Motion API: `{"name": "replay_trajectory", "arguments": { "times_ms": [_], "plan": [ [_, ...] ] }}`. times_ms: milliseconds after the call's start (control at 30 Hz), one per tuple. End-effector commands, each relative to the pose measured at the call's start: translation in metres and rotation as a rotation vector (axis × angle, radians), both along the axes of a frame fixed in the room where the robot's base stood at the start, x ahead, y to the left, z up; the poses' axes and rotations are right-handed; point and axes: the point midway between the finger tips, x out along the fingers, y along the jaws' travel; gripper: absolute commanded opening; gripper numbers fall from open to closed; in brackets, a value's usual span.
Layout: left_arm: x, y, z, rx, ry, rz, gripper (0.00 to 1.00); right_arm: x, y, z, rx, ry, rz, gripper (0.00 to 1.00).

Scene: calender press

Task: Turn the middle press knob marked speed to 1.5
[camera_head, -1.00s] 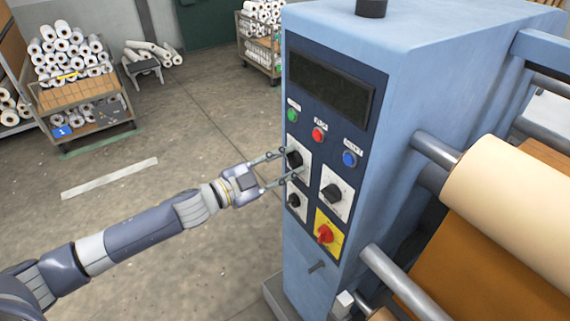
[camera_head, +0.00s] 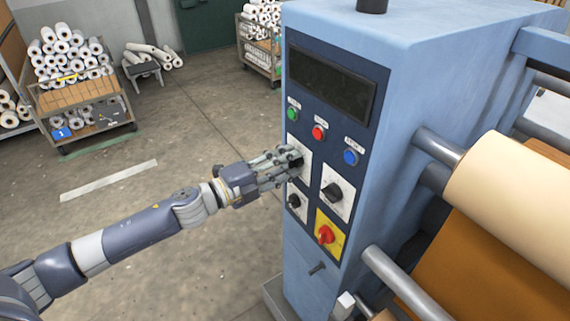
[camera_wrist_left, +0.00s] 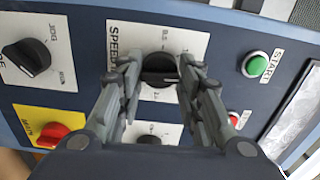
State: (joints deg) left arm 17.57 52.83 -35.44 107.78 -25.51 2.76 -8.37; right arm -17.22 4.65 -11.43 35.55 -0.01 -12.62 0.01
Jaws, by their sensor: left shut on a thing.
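The speed knob is black on a white plate on the press's blue front panel. It shows in the left wrist view (camera_wrist_left: 160,70) beside the printed word SPEED. In the head view it is the upper-left knob (camera_head: 297,163), partly covered by my fingers. My left gripper (camera_head: 290,162) reaches in from the left and is shut on the knob, a finger on each side, as the left wrist view (camera_wrist_left: 162,78) also shows. The pointer's exact setting is hard to read there. My right gripper is not in view.
Close by are the jog knob (camera_head: 294,202), another black knob (camera_head: 333,192) and a red switch on a yellow plate (camera_head: 325,234). Green (camera_head: 292,113), red (camera_head: 318,133) and blue (camera_head: 350,157) buttons sit above. Rollers (camera_head: 520,195) stand to the right.

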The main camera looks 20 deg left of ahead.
Motion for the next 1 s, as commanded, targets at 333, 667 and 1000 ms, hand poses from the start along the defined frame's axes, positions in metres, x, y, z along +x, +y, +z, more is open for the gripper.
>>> {"name": "replay_trajectory", "arguments": {
  "times_ms": [333,667,1000],
  "plan": [
    [-0.0006,-0.0009,-0.0003,0.049,-0.038,-0.003,0.09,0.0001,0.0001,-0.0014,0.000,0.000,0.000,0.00],
    [-0.0008,-0.0010,-0.0006,0.050,-0.038,-0.003,0.09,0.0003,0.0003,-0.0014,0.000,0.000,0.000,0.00],
    [-0.0004,-0.0005,-0.0005,0.049,-0.037,-0.001,0.54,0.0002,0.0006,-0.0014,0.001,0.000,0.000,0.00]
  ]
}}
